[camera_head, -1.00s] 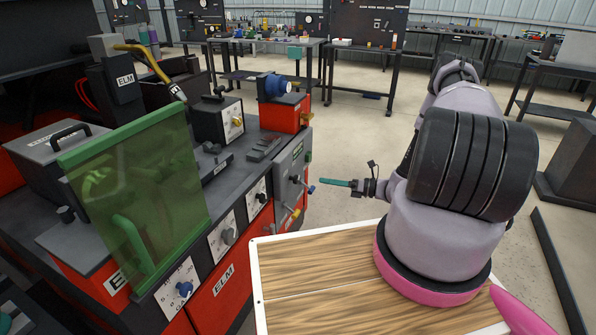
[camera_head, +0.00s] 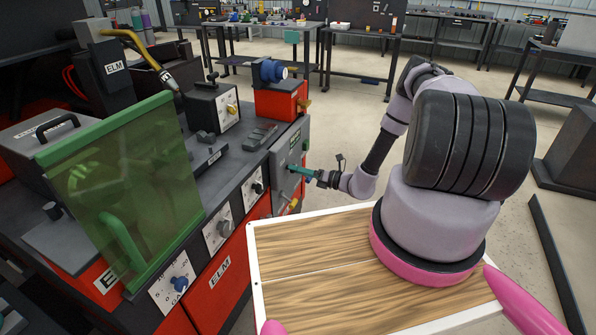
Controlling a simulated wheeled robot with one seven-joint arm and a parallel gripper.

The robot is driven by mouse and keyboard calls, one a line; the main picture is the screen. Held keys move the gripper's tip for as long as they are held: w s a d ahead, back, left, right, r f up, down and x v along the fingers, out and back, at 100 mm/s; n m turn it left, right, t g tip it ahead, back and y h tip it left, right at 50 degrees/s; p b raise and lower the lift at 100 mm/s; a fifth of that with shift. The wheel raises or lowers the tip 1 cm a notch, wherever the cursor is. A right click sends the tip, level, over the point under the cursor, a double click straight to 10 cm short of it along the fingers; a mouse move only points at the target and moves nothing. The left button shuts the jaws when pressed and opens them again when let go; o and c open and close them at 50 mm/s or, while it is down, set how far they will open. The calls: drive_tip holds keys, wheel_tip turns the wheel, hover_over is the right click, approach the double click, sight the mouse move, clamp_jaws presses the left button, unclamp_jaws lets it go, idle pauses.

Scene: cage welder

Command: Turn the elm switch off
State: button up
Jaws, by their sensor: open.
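The welder labelled ELM (camera_head: 218,272) is a red and dark-grey machine on the left. A grey panel (camera_head: 287,152) with small levers and knobs stands on its right side. I cannot tell for sure which of these controls is the switch. My gripper (camera_head: 297,170) has teal fingers and points left, with its tips at or very close to the lower part of this panel. A small lever there seems hidden behind the fingers. The jaws are open; whether they touch a control cannot be told.
A green translucent screen (camera_head: 132,190) stands at the machine's front. A red box with a blue part (camera_head: 279,97) sits above the panel. Open floor (camera_head: 345,128) lies behind my arm.

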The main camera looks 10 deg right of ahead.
drive_tip(key=shift+w+a, duration=0.1)
drive_tip(key=shift+a, duration=0.1)
drive_tip(key=shift+c, duration=0.2)
clamp_jaws()
drive_tip(key=shift+n, duration=0.3)
drive_tip(key=n, duration=1.1)
drive_tip(key=shift+n, duration=0.3)
